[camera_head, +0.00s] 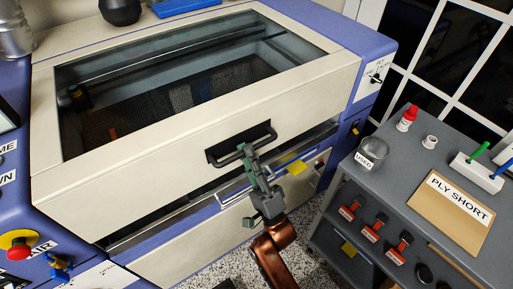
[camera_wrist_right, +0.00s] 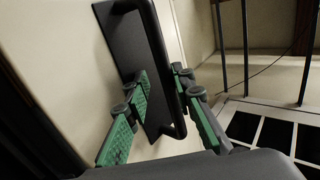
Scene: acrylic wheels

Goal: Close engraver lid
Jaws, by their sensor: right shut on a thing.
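The engraver lid (camera_head: 120,182) is cream with a large dark window (camera_head: 190,85). Its front edge stands a little above the machine body, and a dark gap shows beneath it. A black bar handle (camera_head: 228,158) is on the lid's front face. My right gripper (camera_head: 248,153) is at the handle, its arm reaching up from below. In the right wrist view, its green-padded fingers (camera_wrist_right: 162,88) lie on either side of the handle bar (camera_wrist_right: 172,50), shut on it. My left gripper is not in view.
A grey cart (camera_head: 405,165) stands close on the right with a cup (camera_head: 373,152), a red-capped bottle (camera_head: 407,118), a "PLY SHORT" board (camera_head: 440,222) and stamps. A red stop button (camera_head: 18,249) is at lower left. Speckled floor shows below.

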